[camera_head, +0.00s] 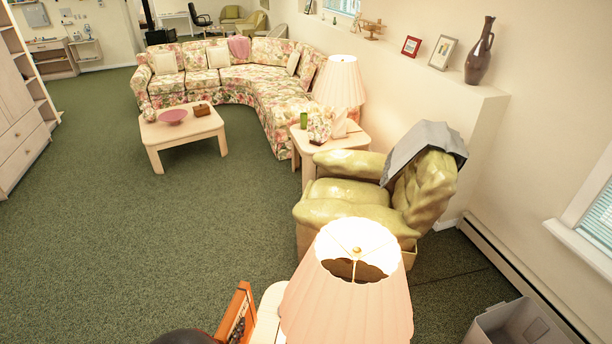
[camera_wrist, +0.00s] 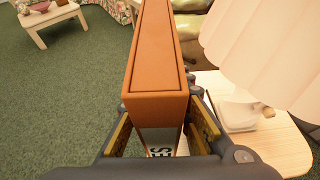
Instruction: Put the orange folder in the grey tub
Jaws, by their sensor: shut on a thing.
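The orange folder (camera_head: 238,314) is upright at the bottom of the head view, beside the near lamp, with its lower part cut off. In the wrist view the folder (camera_wrist: 158,50) fills the middle, standing between the fingers. My gripper (camera_wrist: 162,112) is shut on it, with a yellowish pad on each side. The grey tub (camera_head: 487,328) is on the floor at the bottom right of the head view, partly cut off. Its visible inside looks empty. The folder is well to the left of the tub. The wrist view does not show the tub.
A pink-shaded lamp (camera_head: 350,305) on a pale side table (camera_head: 268,310) stands between the folder and the tub. In the wrist view the table (camera_wrist: 285,148) is just right of the folder. A green armchair (camera_head: 345,205) is behind. Open carpet (camera_head: 120,250) lies left.

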